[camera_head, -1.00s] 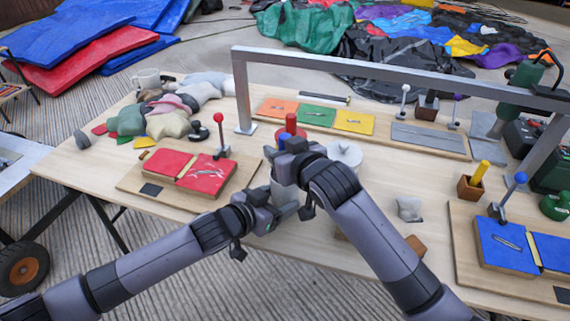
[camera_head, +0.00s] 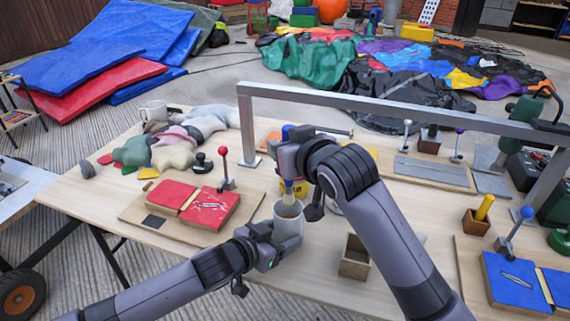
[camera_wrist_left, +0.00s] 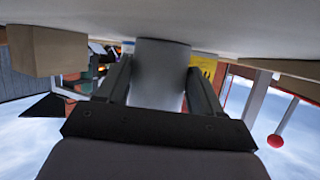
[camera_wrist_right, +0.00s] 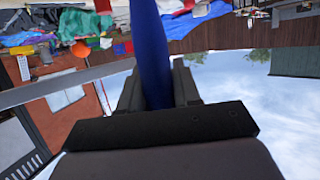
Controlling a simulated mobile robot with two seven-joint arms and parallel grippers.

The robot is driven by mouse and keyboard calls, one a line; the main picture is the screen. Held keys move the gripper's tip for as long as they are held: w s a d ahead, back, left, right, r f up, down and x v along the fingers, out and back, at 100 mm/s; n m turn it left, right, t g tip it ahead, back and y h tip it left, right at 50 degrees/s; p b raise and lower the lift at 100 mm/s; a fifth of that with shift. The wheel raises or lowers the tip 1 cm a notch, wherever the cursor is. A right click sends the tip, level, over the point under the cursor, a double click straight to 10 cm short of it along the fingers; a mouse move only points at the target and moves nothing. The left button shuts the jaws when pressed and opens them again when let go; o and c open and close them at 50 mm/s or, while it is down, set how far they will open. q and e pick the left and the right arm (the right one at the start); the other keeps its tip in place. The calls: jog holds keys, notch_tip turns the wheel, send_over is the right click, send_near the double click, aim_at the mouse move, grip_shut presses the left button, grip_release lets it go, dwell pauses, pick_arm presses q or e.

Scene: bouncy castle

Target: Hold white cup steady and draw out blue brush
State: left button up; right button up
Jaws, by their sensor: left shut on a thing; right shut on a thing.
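The white cup (camera_head: 288,222) stands near the table's front edge in the head view. My left gripper (camera_head: 280,250) is shut on its side, and the cup shows between the fingers in the left wrist view (camera_wrist_left: 160,75). My right gripper (camera_head: 287,160) is above the cup, shut on the blue brush. The blue handle top (camera_head: 286,131) sticks up past the fingers, and it fills the middle of the right wrist view (camera_wrist_right: 152,55). The pale lower end (camera_head: 288,191) points down at the cup's mouth. I cannot tell whether its tip is still inside.
A red two-part board (camera_head: 200,207) with a red-knobbed lever lies left of the cup. An open wooden box (camera_head: 355,256) is to the right. A metal frame (camera_head: 400,103) spans the table behind my right arm.

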pick_arm(q)
jog(key=o, duration=1.2)
